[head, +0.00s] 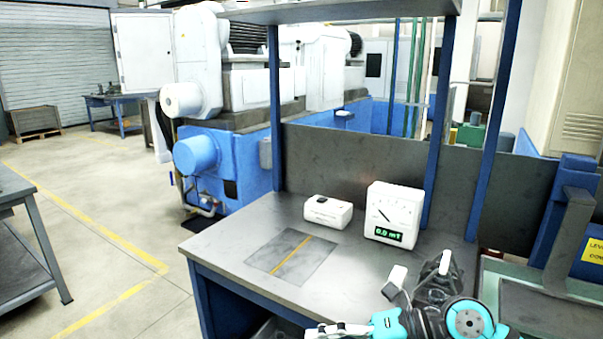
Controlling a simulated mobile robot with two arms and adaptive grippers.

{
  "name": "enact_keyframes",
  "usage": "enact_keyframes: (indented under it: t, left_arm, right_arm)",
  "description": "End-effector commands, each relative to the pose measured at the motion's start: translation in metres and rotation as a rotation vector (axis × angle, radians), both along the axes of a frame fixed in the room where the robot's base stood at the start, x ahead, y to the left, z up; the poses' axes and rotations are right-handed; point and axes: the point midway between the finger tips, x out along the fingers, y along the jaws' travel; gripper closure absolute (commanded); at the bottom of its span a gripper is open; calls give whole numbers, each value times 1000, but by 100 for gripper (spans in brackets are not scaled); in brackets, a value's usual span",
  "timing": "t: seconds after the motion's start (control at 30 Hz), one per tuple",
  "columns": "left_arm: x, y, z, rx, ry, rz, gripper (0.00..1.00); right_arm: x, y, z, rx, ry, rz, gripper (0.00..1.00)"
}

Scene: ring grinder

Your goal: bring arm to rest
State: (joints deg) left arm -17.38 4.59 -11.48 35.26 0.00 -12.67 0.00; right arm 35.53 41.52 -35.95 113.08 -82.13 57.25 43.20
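My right gripper (421,271) is in the head view at the lower right, over the front right part of the grey-topped workbench (225,243). Its two pale fingertips stand apart with nothing seen between them. The black gripper body and teal wrist parts run to the bottom edge of the picture. My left gripper is not in view.
A white meter (394,213) reading 0.0 mT and a small white box (328,211) stand towards the back of the bench. A dark plate (290,257) with a yellow line lies at its left. Blue posts rise behind.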

Motion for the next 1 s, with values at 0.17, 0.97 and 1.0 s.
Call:
enact_keyframes:
  t: [0.17,0.97,1.0]
  left_arm:
    - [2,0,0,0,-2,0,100]
    - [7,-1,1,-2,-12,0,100]
    - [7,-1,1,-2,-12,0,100]
  right_arm:
    - [-6,31,73,574,46,-164,42]
    - [-88,-176,-185,855,1189,-2091,42]
    - [-103,-175,-195,801,1236,-2130,42]
